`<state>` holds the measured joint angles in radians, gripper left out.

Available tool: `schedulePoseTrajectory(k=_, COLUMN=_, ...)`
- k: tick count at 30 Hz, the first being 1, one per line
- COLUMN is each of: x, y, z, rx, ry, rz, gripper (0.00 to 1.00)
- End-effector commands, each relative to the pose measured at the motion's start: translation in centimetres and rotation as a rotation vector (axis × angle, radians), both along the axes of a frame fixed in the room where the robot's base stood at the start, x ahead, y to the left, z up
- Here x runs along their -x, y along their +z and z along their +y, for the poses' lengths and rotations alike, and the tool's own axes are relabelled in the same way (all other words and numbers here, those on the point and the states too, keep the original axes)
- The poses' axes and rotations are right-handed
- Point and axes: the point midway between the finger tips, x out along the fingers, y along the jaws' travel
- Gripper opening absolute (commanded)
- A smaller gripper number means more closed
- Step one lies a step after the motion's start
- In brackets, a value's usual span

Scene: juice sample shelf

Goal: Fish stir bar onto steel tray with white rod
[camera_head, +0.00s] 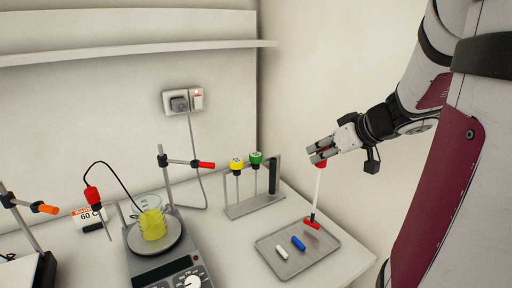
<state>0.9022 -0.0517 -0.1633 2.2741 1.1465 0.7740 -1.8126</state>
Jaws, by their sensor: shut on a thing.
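My gripper (322,153) is at the right, shut on the red top of a white rod (318,188) that hangs nearly upright. The rod's dark lower end meets a red stir bar (312,224) over the back right part of the steel tray (276,239). I cannot tell whether the red bar touches the tray or hangs just above it. A blue stir bar (298,243) and a white stir bar (282,254) lie on the tray.
A beaker (151,222) of yellow liquid stands on a hotplate (168,267) left of the tray, beside a clamp stand (164,175). A rack (256,205) holds yellow-topped, green-topped and black items behind the tray. A red-handled probe (92,195) is at left. A shelf (130,52) crosses the wall.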

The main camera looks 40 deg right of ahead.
Motion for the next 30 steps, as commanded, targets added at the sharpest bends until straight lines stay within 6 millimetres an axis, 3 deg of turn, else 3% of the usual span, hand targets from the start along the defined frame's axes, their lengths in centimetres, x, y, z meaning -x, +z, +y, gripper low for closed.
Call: schedulePoseTrajectory(k=30, x=0.0, y=-1.2, z=0.0, rx=0.000, ry=0.000, rz=0.000, gripper=0.00)
